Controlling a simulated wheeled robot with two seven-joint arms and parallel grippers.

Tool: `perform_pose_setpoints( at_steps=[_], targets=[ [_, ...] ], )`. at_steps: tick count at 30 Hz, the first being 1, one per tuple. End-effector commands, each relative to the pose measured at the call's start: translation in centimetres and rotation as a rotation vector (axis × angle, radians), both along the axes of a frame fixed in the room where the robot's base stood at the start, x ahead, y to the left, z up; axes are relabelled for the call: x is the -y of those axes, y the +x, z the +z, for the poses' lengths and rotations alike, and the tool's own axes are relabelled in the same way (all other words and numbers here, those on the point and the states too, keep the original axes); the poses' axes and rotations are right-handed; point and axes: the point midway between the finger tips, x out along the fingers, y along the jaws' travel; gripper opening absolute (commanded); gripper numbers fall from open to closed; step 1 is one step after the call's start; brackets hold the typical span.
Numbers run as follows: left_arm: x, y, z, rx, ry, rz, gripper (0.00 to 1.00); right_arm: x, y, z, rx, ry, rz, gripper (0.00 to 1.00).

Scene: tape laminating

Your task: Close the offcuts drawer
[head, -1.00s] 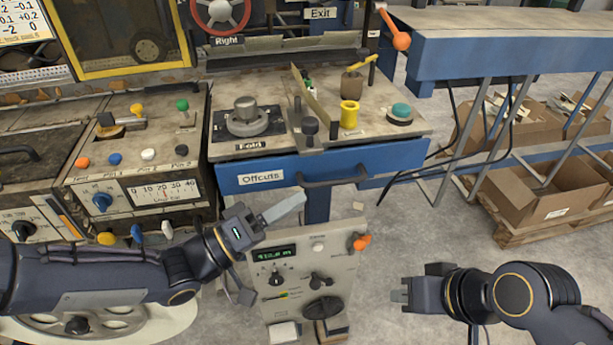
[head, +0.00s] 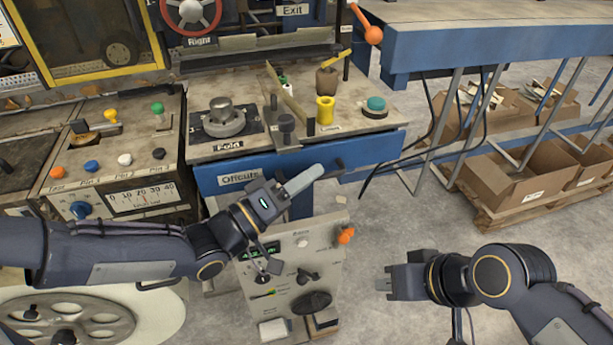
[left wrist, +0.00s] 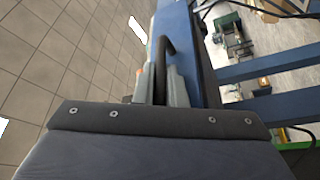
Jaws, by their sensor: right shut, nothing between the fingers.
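Contact cannot be made out. My right gripper (head: 382,284) is shut and empty, low over the floor at right.
A grey control panel (head: 290,265) stands below the drawer, close under my left gripper. A blue bench (head: 480,45) and cardboard boxes (head: 515,175) are at right. A yellow spool (head: 325,110) and a teal button (head: 376,104) are on the worktop. Floor around my right gripper is clear.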

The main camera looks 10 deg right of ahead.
Motion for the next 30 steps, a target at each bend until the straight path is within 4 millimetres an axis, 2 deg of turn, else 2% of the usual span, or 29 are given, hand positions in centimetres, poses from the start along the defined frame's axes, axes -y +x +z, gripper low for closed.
perform_pose_setpoints(
  at_steps=[9, 15, 21, 22, 24, 30],
  targets=[
    [0.0, 0.0, -0.1, 0.000, 0.001, 0.001, 0.00, 0.0, 0.0, 0.0, 0.000, 0.000, 0.000, 0.00],
    [-0.1, 1.7, -0.1, 0.000, 0.001, 0.001, 0.00, 0.0, 0.0, -0.1, 0.000, 0.000, 0.000, 0.00],
    [-0.1, 1.8, 0.0, -0.002, 0.000, 0.002, 0.00, 0.0, 0.0, -0.1, 0.000, 0.000, 0.000, 0.00],
    [-0.1, 1.8, 0.0, -0.002, 0.000, 0.003, 0.12, 0.0, 0.0, -0.1, 0.000, 0.000, 0.000, 0.00],
    [-0.1, 1.8, 0.0, -0.002, 0.000, 0.003, 0.20, 0.0, 0.0, -0.1, 0.000, 0.000, 0.000, 0.00],
    [-0.1, 1.8, 0.0, -0.002, 0.001, 0.003, 0.20, 0.0, 0.0, -0.1, 0.000, 0.000, 0.000, 0.00]
  ],
)
